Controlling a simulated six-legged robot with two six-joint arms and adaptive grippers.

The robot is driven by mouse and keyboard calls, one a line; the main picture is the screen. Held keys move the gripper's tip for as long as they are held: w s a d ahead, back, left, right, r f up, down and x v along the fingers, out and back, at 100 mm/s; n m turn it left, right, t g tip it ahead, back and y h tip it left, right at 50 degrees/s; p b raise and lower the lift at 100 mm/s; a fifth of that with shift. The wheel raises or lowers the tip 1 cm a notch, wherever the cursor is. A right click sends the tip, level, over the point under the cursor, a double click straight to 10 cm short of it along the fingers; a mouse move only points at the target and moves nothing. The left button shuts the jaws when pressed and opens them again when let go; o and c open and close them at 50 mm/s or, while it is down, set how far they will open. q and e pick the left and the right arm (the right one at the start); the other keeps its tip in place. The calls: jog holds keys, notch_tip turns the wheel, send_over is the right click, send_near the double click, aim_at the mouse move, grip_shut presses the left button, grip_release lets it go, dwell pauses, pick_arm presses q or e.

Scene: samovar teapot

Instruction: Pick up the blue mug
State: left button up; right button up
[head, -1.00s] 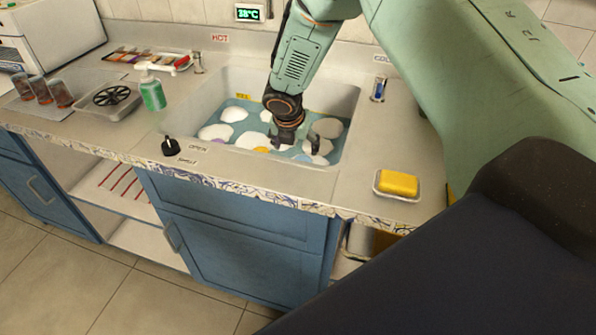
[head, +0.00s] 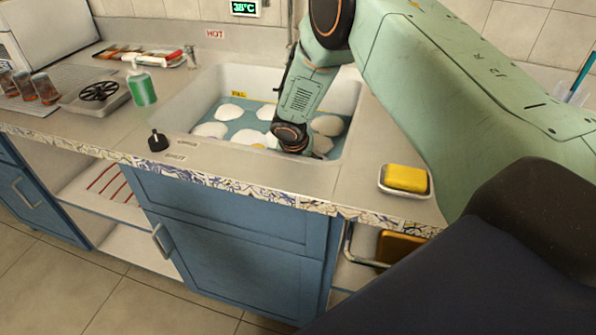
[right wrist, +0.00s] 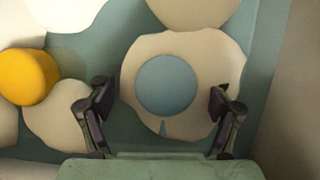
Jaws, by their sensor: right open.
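The blue mug (right wrist: 166,85) shows in the right wrist view as a round blue disc ringed by white foam, with a small blue point at its lower edge. Whether it is upright or upside down I cannot tell. My right gripper (right wrist: 162,96) is open, with one finger on each side of the blue disc and a gap to each. In the head view my right arm reaches down into the sink (head: 203,97); the fingers and the mug are hidden there. My left gripper is not in view.
A yellow round object (right wrist: 28,77) lies left of my fingers among white foam patches (right wrist: 65,115) on the blue-green water. The sink wall (right wrist: 290,100) is close on the right. A yellow sponge (head: 405,178) in a dish and a green bottle (head: 142,90) stand on the counter.

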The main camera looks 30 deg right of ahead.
jog(key=shift+d+f, duration=0.25)
jog(key=shift+d, duration=0.25)
jog(key=shift+a+r, duration=0.1)
jog(key=shift+a, duration=0.25)
jog(key=c, duration=0.5)
jog(key=shift+s+d, duration=0.1)
jog(key=shift+d, duration=0.15)
jog(key=c, duration=0.4)
jog(key=shift+a, duration=0.1)
jog(key=c, duration=0.4)
